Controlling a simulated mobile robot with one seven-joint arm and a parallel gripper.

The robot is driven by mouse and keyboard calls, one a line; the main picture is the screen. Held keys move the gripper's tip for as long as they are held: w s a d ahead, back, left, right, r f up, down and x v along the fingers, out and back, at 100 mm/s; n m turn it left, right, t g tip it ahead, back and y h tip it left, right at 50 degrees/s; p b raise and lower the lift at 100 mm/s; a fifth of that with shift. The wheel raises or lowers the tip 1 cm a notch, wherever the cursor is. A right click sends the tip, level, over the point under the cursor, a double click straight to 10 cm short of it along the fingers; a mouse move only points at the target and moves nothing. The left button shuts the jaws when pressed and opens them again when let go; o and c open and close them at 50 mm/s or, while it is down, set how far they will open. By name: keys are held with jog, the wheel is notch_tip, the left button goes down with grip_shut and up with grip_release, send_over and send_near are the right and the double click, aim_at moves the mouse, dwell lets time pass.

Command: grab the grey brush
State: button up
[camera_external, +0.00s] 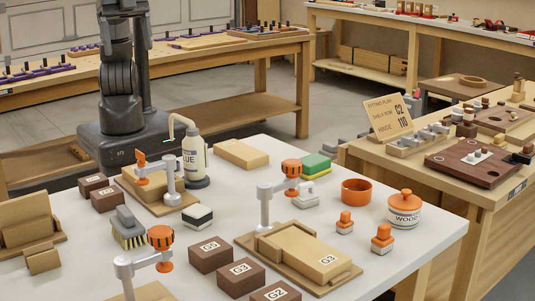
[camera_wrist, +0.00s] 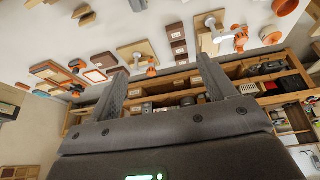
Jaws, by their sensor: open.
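The grey brush (camera_external: 129,229) lies on the white table in the external view, toward the left. It has a grey handle on top and pale bristles below. It stands beside dark brown blocks and an orange-topped clamp. I cannot pick it out surely in the wrist view. My gripper (camera_wrist: 163,75) shows in the wrist view with its two grey fingers spread apart and nothing between them. The white table and a wooden shelf unit lie beyond the fingers there. In the external view my gripper is out of frame; only my arm's lower links show.
Close around the brush are a brown block (camera_external: 108,199), a black-and-white block (camera_external: 197,216) and an orange-topped clamp (camera_external: 160,238). A glue bottle (camera_external: 194,160) stands behind it. More brown blocks, an orange bowl (camera_external: 356,191) and a lidded jar (camera_external: 404,211) occupy the table.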

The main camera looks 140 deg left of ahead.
jog(key=w+d+f, duration=0.4)
jog(key=w+d, duration=0.1)
jog(key=d, duration=0.4)
send_near(124, 209)
jog(key=x, duration=0.5)
jog(key=shift+d+f, duration=0.25)
jog(key=shift+d, duration=0.15)
jog(key=x, duration=0.5)
jog(key=shift+a+f, duration=0.1)
jog(key=shift+a, duration=0.3)
jog(key=shift+w+d+f, duration=0.1)
jog(key=shift+w+f, duration=0.2)
jog(key=shift+f, duration=0.25)
jog(key=c, duration=1.1)
